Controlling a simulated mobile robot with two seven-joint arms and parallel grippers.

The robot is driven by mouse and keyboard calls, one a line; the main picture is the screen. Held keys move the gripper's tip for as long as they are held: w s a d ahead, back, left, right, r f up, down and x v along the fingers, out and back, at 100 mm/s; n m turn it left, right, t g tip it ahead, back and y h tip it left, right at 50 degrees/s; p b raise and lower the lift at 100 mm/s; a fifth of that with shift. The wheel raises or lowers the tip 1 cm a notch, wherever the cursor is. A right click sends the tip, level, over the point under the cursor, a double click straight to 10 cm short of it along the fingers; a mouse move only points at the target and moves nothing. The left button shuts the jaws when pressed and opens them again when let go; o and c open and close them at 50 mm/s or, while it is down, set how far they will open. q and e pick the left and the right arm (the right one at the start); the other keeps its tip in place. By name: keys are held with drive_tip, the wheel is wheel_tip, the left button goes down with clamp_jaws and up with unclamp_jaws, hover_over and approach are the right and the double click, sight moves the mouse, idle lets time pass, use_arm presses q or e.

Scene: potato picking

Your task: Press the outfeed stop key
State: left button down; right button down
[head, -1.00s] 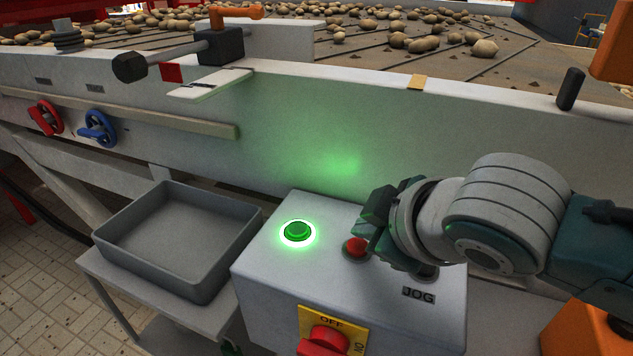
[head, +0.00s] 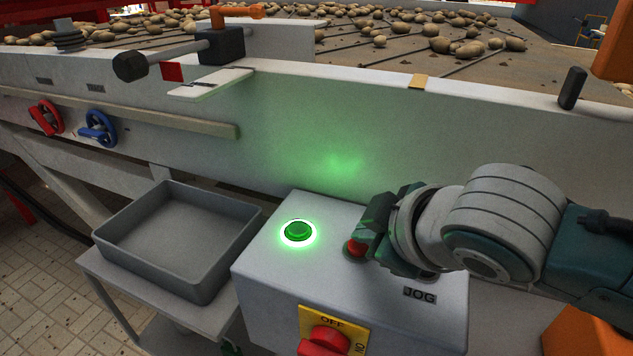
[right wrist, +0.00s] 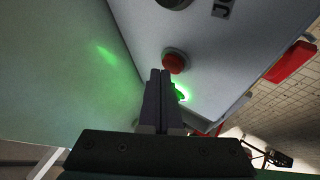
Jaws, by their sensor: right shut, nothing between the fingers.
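A grey control box (head: 262,262) stands at the front middle. On its top are a lit green button (head: 298,231) with a glowing ring and a red button (head: 353,249), partly hidden by my right gripper. The red button also shows in the right wrist view (right wrist: 173,62). My right gripper (head: 370,238) is shut and empty, right beside the red button; I cannot tell if it touches it. In the right wrist view the closed fingers (right wrist: 160,76) end just short of the red button in the picture. My left gripper is not in view.
A JOG label (head: 419,294) is on the box's top. A red rotary switch on a yellow plate (head: 326,338) is on its front. An empty grey tray (head: 180,245) stands at the left. The conveyor wall (head: 330,130) rises behind, with potatoes (head: 455,40) on the belt.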

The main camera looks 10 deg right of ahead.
drive_tip(key=shift+f, duration=0.45)
idle(0.5)
idle(0.3)
drive_tip(key=shift+r+p, duration=0.75)
drive_tip(key=shift+r, duration=0.1)
wheel_tip(320, 180, up, 5)
drive_tip(key=p, duration=0.5)
drive_tip(key=shift+r+p, duration=0.1)
drive_tip(key=shift+p, duration=0.25)
